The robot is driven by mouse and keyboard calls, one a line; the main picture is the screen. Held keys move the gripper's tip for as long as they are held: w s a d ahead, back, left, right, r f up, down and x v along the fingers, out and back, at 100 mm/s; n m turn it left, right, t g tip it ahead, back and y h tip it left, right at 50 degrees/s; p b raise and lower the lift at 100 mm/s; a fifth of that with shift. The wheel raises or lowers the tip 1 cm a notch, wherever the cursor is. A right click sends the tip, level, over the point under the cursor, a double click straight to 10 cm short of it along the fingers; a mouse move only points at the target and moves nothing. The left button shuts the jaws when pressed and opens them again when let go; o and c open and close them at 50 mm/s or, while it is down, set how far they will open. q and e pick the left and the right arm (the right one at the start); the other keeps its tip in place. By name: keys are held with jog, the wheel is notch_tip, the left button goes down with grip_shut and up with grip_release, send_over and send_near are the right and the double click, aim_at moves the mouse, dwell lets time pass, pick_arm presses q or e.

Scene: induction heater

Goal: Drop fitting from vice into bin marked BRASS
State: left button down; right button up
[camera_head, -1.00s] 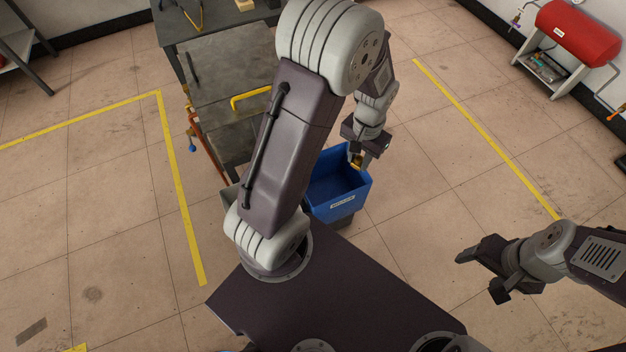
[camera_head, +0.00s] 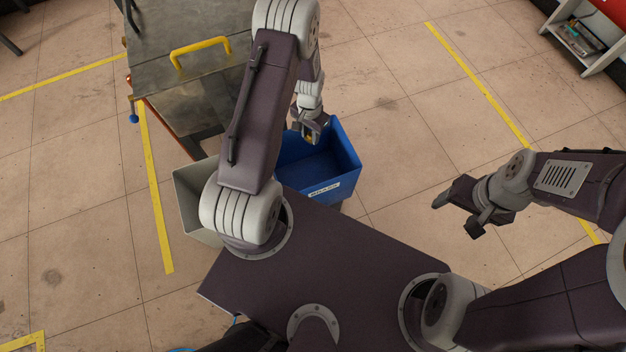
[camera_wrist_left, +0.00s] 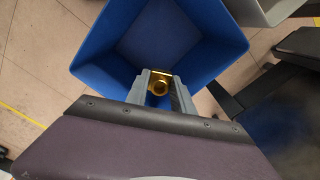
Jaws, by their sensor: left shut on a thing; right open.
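My left gripper (camera_head: 311,134) is shut on a small gold-coloured brass fitting (camera_head: 309,139) and holds it over the blue bin (camera_head: 348,162). In the left wrist view the fitting (camera_wrist_left: 159,84) sits between the two fingertips (camera_wrist_left: 158,88), with the inside of the blue bin (camera_wrist_left: 205,45) below and behind it. The bin has a white label (camera_head: 324,190) on its front wall; its letters are too small to read surely. My right gripper (camera_head: 456,207) is open and empty over the floor on the right. No vice is clearly in view.
A grey-white bin (camera_head: 190,205) stands left of the blue bin, partly hidden by my left arm. A metal workbench (camera_head: 185,85) with a yellow handle (camera_head: 200,50) is behind it. A shelf unit (camera_head: 585,35) stands far right. Floor right of the blue bin is clear.

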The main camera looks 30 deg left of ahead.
pick_arm(q)
jog(key=shift+s+f, duration=0.1)
jog(key=shift+f, duration=0.05)
notch_tip(320, 180, down, 6)
jog(key=b, duration=0.5)
jog(key=shift+r, duration=0.25)
jog(key=c, duration=1)
grip_release()
notch_tip(320, 180, up, 9)
jog(key=shift+r+p, duration=0.1)
jog(key=shift+p, duration=0.85)
